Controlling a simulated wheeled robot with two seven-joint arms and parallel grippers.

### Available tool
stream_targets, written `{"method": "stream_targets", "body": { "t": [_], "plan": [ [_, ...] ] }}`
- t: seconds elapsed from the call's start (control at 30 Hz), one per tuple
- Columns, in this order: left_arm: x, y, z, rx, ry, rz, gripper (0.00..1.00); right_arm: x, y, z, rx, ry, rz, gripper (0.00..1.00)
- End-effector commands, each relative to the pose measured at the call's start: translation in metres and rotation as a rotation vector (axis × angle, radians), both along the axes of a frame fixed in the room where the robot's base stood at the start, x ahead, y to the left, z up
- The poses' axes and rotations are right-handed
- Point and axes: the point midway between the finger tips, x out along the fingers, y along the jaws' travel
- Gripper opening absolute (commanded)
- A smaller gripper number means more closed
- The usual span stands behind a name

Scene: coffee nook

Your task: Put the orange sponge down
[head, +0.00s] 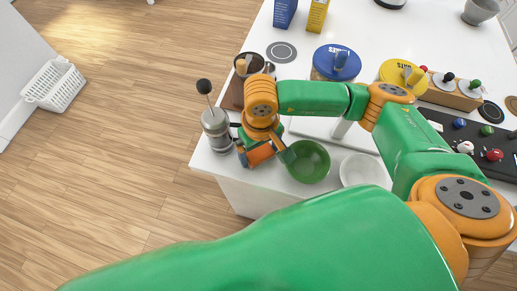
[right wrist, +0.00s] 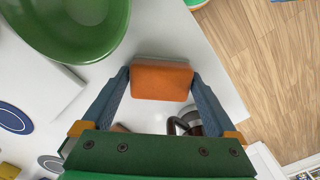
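The orange sponge (head: 260,154) is at the front left end of the white counter, left of the green bowl (head: 308,161). My right gripper (head: 259,152) points down there, with its fingers around the sponge. In the right wrist view the sponge (right wrist: 161,80) sits between the two blue-grey fingertips (right wrist: 161,82), which press on its two short sides. I cannot tell whether its underside touches the counter. My left gripper is not in view.
A French press (head: 216,129) stands just left of the gripper. A white bowl (head: 362,171) is right of the green one. A yellow-lidded jar (head: 402,75) and a blue-lidded jar (head: 337,63) stand farther back. The counter edge is close to the sponge.

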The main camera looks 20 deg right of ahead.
Motion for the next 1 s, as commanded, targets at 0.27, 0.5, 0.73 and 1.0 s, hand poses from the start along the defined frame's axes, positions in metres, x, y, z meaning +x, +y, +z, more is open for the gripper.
{"method": "stream_targets", "body": {
  "t": [0.27, 0.5, 0.73, 1.0],
  "plan": [
    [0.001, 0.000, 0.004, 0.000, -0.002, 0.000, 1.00, 0.000, 0.000, 0.004, 0.000, 0.001, -0.001, 1.00],
    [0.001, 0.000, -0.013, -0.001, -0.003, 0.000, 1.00, 0.002, 0.001, 0.040, 0.002, -0.007, 0.000, 1.00],
    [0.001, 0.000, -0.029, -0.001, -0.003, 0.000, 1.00, 0.001, 0.000, 0.097, 0.001, -0.006, 0.002, 1.00],
    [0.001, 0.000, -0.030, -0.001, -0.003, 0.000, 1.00, 0.000, 0.000, 0.123, 0.000, 0.000, 0.000, 1.00]
  ]
}}
